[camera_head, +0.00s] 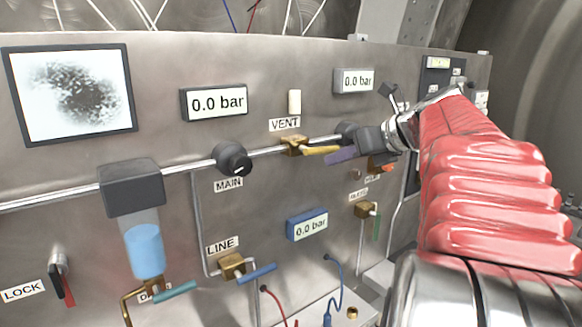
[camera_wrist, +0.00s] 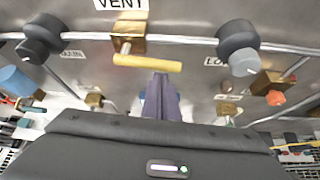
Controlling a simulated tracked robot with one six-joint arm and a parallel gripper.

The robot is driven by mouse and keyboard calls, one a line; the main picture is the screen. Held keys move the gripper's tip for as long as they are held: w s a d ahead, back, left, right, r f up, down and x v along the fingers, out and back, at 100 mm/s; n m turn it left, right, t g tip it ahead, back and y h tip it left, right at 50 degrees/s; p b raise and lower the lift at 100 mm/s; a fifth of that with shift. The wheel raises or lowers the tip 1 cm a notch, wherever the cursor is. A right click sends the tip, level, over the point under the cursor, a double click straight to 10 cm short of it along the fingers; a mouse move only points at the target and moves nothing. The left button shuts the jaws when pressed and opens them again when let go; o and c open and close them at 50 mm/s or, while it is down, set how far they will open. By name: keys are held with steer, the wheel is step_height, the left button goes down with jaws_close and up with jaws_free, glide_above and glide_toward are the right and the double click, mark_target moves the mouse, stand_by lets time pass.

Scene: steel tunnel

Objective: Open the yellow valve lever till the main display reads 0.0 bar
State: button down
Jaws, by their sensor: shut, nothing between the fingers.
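The yellow valve lever (camera_head: 322,150) sits on a brass valve under the VENT label and points right, roughly along the pipe. My gripper (camera_head: 338,156) has purple fingers, shut and empty, at the lever's right end. In the wrist view the fingertips (camera_wrist: 161,80) lie just below the lever; I cannot tell whether they touch it. The large display (camera_head: 217,102) above the MAIN knob reads 0.0 bar.
A second display (camera_head: 354,80) and a blue-framed one (camera_head: 307,226) also read 0.0 bar. The black MAIN knob (camera_head: 233,159) is left of the valve. A blue LINE lever (camera_head: 257,273) and a teal lever (camera_head: 174,291) are lower. An orange handle (camera_wrist: 276,98) is right of my fingers.

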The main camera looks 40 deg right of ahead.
stand_by(0.3)
steer(key=shift+w+r+n+h, duration=0.15)
steer(key=shift+r+n+h, duration=0.4)
steer(key=shift+r, duration=0.6)
step_height(320, 180, down, 4)
steer(key=s+f, duration=0.1)
steer(key=s, duration=0.1)
steer(key=v, duration=0.9)
steer(key=shift+d+r, duration=0.15)
steer(key=shift+r, duration=0.1)
steer(key=shift+w, duration=0.15)
